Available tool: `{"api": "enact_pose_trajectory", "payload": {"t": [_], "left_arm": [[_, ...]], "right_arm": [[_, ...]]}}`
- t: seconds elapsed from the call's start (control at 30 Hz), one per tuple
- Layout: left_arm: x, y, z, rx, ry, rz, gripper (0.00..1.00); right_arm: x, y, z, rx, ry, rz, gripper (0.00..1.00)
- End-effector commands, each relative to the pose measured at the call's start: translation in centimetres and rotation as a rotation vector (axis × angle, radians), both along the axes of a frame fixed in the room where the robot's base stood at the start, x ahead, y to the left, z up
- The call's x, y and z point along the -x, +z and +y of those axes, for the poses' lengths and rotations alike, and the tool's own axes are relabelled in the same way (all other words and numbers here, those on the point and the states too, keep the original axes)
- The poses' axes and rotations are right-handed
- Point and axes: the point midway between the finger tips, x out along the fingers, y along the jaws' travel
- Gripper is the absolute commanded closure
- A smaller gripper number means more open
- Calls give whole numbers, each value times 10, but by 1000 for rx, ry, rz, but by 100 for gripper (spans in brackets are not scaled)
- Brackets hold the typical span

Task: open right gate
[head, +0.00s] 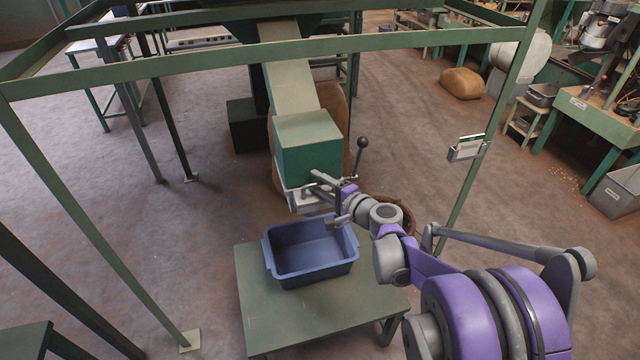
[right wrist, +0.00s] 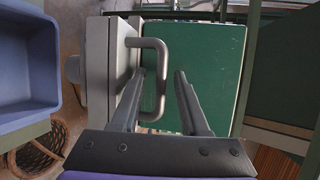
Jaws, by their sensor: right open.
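A green hopper chute box (head: 308,147) has a pale metal gate (head: 302,197) at its lower end. A grey U-shaped handle (right wrist: 161,75) stands out from the gate in the right wrist view. My right gripper (head: 333,203) is at the gate, above the far right part of the bin. In the right wrist view its two fingers (right wrist: 160,76) are apart, with the long bar of the handle showing between them. The fingers do not look closed on it; whether either touches it I cannot tell. My left gripper is not in view.
A blue bin (head: 291,274), empty, stands on a green table (head: 262,318) below the gate. A lever with a dark ball knob (head: 362,142) rises right of the chute. A wicker basket (head: 405,213) is partly hidden behind my arm. Green frame posts (head: 468,195) stand around.

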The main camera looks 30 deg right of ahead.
Motion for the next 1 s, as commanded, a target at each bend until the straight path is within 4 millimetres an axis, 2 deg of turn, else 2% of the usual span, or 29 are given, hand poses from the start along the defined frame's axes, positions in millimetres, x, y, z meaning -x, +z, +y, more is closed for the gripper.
{"api": "enact_pose_trajectory", "payload": {"t": [0.1, 0.3, 0.37, 1.0], "left_arm": [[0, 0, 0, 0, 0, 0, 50], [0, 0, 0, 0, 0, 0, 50], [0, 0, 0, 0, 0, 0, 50], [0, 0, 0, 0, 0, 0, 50]], "right_arm": [[0, 0, 0, 0, 0, 0, 55], [0, 0, 0, 0, 0, 0, 91], [0, 0, 0, 0, 0, 0, 100], [0, 0, 0, 0, 0, 0, 100]]}}
